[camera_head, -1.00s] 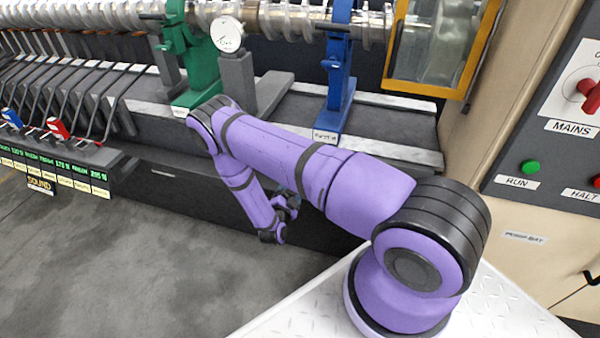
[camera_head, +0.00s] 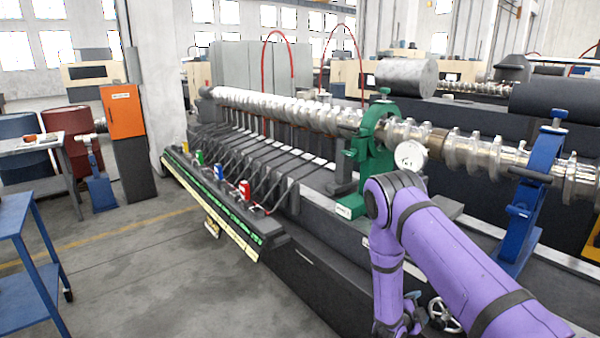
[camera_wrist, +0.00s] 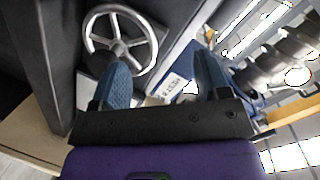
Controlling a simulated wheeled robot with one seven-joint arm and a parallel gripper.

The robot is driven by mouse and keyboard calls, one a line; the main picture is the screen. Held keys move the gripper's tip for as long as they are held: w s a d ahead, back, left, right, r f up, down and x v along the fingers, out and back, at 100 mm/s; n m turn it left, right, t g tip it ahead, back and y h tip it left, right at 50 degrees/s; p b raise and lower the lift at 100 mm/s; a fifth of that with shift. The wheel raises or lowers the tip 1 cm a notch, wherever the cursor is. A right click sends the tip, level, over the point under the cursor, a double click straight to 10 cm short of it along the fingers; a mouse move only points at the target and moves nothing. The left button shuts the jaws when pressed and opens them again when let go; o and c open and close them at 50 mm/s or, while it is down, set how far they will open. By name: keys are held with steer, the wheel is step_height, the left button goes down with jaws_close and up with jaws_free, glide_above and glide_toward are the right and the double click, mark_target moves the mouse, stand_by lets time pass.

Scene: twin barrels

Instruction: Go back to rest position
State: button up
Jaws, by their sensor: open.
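My purple arm fills the lower right of the head view, bent at the elbow with the forearm hanging down. My gripper (camera_head: 412,308) is small and partly cut off at the bottom of that view, beside the machine's dark front. In the wrist view my gripper (camera_wrist: 163,70) has its two blue fingers spread apart, with nothing held between them. A silver handwheel (camera_wrist: 150,48) shows beyond the left finger and looks close to it; I cannot tell whether they touch. The handwheel also shows in the head view (camera_head: 452,323).
A long machine with a silver crankshaft (camera_head: 285,108), a green stand (camera_head: 372,150) and a blue stand (camera_head: 541,160) lies beside the arm. A lever console (camera_head: 215,195) juts out front. A blue table (camera_head: 22,255) stands at left. Grey floor between is clear.

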steer(key=w+a+r+n+y, duration=0.2)
steer(key=a+r+y, duration=0.1)
steer(key=r, duration=0.7)
steer(key=w+a+r+n+y, duration=0.1)
steer(key=a+r+n+y, duration=0.15)
steer(key=r, duration=0.65)
steer(key=w+a+r+n+y, duration=0.1)
steer(key=w+a+r+y, duration=0.15)
steer(key=r, duration=0.75)
steer(key=s+a+r+n+y, duration=0.2)
steer(key=s+r+n+y, duration=0.15)
steer(key=s+r, duration=0.45)
steer(key=s+r+n+g+y, duration=0.25)
steer(key=s+r+n, duration=0.35)
steer(key=s+r, duration=0.8)
steer(key=s+d+r+n+g+h, duration=0.1)
steer(key=s+n, duration=0.1)
steer(key=s, duration=0.8)
steer(key=s+d+r+n+g+h, duration=0.1)
steer(key=s+n, duration=0.2)
steer(key=s, duration=0.7)
steer(key=shift+r, duration=0.35)
steer(key=shift+w, duration=0.1)
